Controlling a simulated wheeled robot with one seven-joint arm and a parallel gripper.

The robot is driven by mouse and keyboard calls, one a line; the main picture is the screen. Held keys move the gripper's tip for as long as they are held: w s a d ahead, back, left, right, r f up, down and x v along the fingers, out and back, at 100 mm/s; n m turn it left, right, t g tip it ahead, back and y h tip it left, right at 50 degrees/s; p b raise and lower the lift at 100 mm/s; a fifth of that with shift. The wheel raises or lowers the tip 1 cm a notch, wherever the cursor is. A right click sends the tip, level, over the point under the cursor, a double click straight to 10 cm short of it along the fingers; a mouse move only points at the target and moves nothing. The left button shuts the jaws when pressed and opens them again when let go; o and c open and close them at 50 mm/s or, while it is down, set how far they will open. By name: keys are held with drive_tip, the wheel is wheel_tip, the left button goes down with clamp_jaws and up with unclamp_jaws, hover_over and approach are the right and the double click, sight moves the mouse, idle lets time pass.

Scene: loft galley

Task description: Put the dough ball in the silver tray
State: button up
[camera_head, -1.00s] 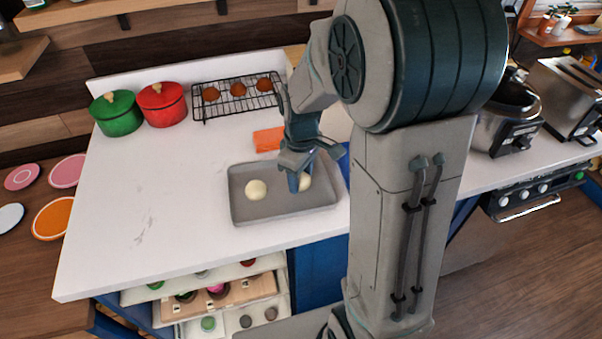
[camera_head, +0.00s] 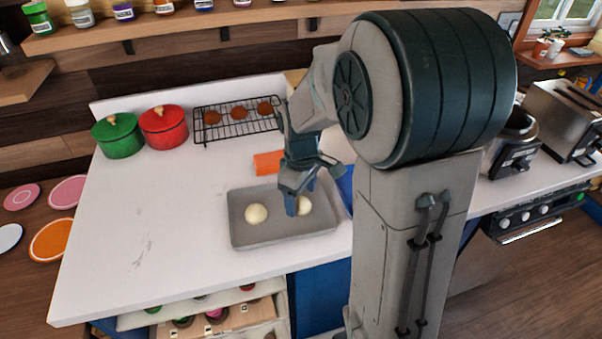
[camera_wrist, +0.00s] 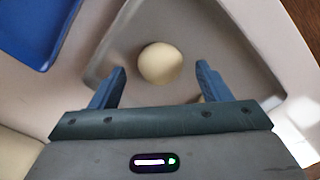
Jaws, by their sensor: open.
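The silver tray (camera_head: 240,236) is a shallow grey pan on the white counter. One pale, round dough ball (camera_head: 257,214) sits in its left part. A second dough ball (camera_head: 305,206) is in its right part, partly hidden by my gripper (camera_head: 301,199). My gripper is open over the tray's right side. In the wrist view, a dough ball (camera_wrist: 160,63) lies on the tray floor (camera_wrist: 205,40) between and just beyond the fingertips (camera_wrist: 161,70), with visible gaps on both sides. A small tan patch by the right finger is too hidden to identify.
A blue item (camera_head: 346,186) is right of the tray. An orange block (camera_head: 268,162) lies behind it. A wire rack (camera_head: 215,131) with brown round items and green (camera_head: 117,137) and red pots (camera_head: 164,132) stand at the back. The counter's left side is clear.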

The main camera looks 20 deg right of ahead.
sight(301, 200)
wheel_tip(301, 200, up, 10)
drive_tip(key=s+f+m+t, duration=0.1)
drive_tip(key=s+m+t, duration=0.2)
drive_tip(key=s+m, duration=0.5)
drive_tip(key=s, duration=0.6)
drive_tip(key=shift+s+a, duration=0.2)
drive_tip(key=shift+s, duration=0.1)
idle(0.5)
